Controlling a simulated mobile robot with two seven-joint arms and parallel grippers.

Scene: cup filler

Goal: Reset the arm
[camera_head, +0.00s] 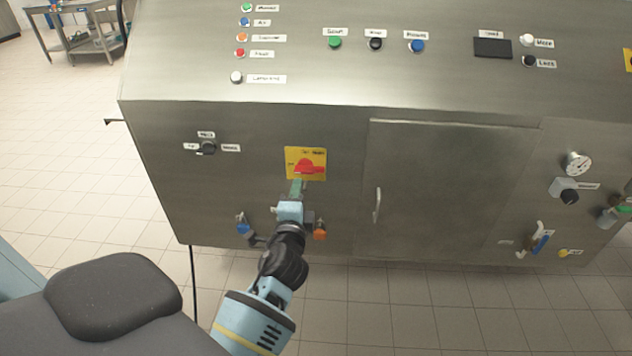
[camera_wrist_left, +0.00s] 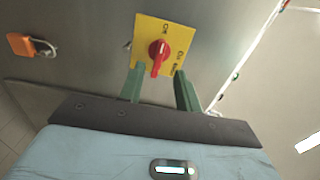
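My left arm reaches up to the steel machine's front panel (camera_head: 250,120). My left gripper (camera_head: 298,186) is just below a yellow plate (camera_head: 318,154) with a red rotary switch (camera_head: 306,166). In the left wrist view, the two green fingers of the gripper (camera_wrist_left: 160,88) are apart with nothing between them. The red switch (camera_wrist_left: 158,52) on the yellow plate (camera_wrist_left: 174,38) lies beyond the fingertips. I cannot tell whether a fingertip touches the plate. My right gripper is in neither view.
A closed door with a handle (camera_head: 377,205) is to the right. Several buttons line the sloped top.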

